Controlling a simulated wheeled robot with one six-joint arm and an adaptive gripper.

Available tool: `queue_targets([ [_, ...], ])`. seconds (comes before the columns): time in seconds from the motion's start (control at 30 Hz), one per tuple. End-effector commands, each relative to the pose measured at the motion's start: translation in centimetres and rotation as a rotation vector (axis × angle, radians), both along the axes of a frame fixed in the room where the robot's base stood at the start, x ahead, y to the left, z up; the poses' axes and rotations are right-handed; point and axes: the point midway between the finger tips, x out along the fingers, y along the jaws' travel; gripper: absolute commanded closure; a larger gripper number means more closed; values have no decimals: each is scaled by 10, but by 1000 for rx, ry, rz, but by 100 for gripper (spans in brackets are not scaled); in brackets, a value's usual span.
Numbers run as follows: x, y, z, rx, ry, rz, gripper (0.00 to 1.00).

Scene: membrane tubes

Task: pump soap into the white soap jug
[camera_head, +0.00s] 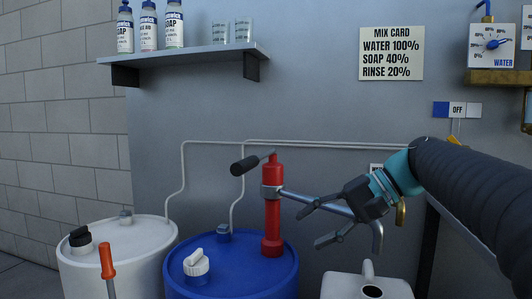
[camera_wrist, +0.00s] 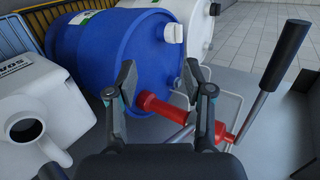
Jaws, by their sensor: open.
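A red hand pump (camera_head: 272,206) stands upright on the blue drum (camera_head: 233,270). Its lever ends in a black grip (camera_head: 244,165) pointing left; the grip also shows in the wrist view (camera_wrist: 287,52). A metal spout (camera_head: 377,236) reaches right and bends down. The white jug (camera_head: 340,285) stands at the bottom with its dark mouth open, partly cut off; it also shows in the wrist view (camera_wrist: 60,85) with a partly cropped label. My gripper (camera_head: 312,228) is open and empty. It overlaps the spout in the head view, right of the pump and apart from the grip.
A white drum (camera_head: 120,258) with an orange-handled tool (camera_head: 107,262) in front stands at left. A shelf (camera_head: 190,55) holds bottles and glasses. A mix card (camera_head: 391,53) hangs on the wall. A brass tap (camera_head: 401,212) is behind my arm. Pipes run along the wall.

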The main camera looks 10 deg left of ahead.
Motion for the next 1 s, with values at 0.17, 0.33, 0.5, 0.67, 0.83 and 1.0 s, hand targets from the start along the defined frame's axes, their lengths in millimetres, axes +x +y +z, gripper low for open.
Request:
queue_targets([
  [0.17,42,15,69,211,49,134,48],
  [0.33,63,17,107,356,64,253,48],
  [0.5,71,14,123,427,65,322,48],
  [0.67,69,20,124,441,64,338,48],
  [0.83,60,42,119,441,65,339,48],
  [1.0,50,72,114,440,65,339,48],
])
